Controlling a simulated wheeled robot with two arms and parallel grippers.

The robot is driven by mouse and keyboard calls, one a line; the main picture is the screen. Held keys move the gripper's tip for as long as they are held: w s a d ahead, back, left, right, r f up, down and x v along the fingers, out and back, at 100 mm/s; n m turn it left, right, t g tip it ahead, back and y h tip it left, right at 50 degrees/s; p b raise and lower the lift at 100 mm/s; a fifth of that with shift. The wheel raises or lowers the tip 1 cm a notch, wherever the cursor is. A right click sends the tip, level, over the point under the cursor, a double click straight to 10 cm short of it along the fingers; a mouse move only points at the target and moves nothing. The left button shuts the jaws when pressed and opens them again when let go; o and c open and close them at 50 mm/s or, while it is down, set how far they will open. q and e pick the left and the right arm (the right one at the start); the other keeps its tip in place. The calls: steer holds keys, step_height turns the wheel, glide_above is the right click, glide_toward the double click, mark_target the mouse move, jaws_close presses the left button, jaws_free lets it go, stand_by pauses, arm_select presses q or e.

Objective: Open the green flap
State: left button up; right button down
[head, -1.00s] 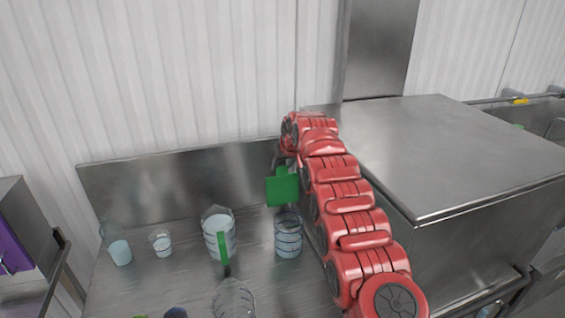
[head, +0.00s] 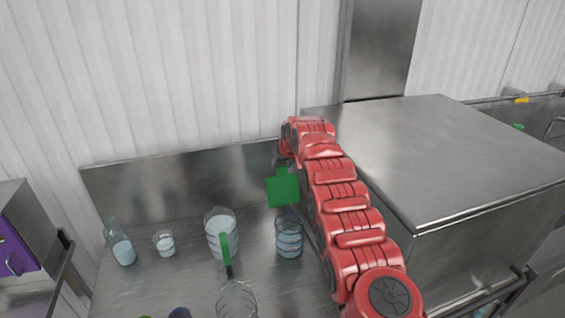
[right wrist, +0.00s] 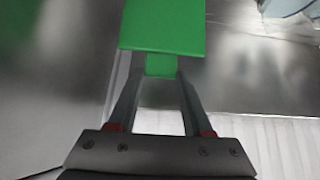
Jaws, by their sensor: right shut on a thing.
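The green flap (head: 283,190) is a flat bright green panel with a narrow tab. It hangs upright above the metal counter, near the back, just left of the red right arm. In the right wrist view the flap (right wrist: 162,25) fills the top middle. My right gripper (right wrist: 161,75) is shut on its narrow tab, one finger on each side. In the head view the right gripper (head: 281,165) is small and partly hidden by its own wrist. My left gripper is not in view.
Below the flap stands a clear container (head: 289,240). A big steel box (head: 440,150) is on the right. A metal backsplash (head: 180,185) is behind.

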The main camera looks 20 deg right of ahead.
steer(key=shift+w+r, duration=0.3)
steer(key=shift+r, duration=0.05)
stand_by(0.4)
steer(key=c, duration=0.5)
jaws_free()
steer(key=shift+o, duration=0.9)
steer(key=shift+s+f, duration=0.1)
steer(key=shift+f, duration=0.1)
